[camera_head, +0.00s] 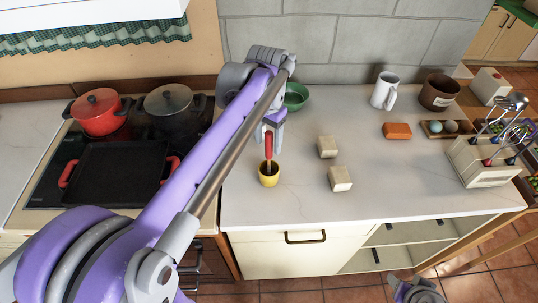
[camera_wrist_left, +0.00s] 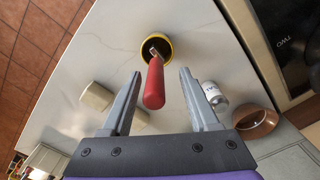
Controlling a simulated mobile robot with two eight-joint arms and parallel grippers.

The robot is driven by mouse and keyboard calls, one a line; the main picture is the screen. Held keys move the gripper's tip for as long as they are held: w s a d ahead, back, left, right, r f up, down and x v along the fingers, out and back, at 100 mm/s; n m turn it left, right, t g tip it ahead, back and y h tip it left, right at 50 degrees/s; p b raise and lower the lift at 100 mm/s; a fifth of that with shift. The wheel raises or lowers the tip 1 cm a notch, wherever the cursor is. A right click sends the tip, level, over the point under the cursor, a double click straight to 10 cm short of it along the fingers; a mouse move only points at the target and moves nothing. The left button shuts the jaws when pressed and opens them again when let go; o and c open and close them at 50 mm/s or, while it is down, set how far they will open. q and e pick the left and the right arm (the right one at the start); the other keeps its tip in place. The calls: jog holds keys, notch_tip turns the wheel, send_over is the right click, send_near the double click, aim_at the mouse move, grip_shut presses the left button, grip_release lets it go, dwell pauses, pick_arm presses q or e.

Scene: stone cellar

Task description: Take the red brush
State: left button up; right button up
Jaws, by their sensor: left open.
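The red brush (camera_head: 268,146) stands in a small yellow cup (camera_head: 268,180) on the white countertop, its red handle pointing up. In the left wrist view the red handle (camera_wrist_left: 154,85) points toward the camera, and the yellow cup (camera_wrist_left: 146,44) shows behind it. My left gripper (camera_head: 272,138) is at the top of the handle in the head view. In the left wrist view my left gripper (camera_wrist_left: 160,80) is open, with the handle between its two fingers and a gap on each side. A grey part of my right arm (camera_head: 417,291) shows at the bottom edge; its jaws cannot be made out.
Two beige blocks (camera_head: 327,147) (camera_head: 340,178) lie right of the cup. A green bowl (camera_head: 296,96) stands behind. A stove with a red pot (camera_head: 97,112) is at left. A utensil holder (camera_head: 480,163) stands at right. The counter's front middle is clear.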

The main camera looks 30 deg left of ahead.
aim_at(269, 152)
pick_arm(q)
jog(key=f, duration=0.4)
jog(key=shift+s+d+f, duration=0.15)
jog(key=shift+d, duration=0.1)
grip_shut()
dwell(1.1)
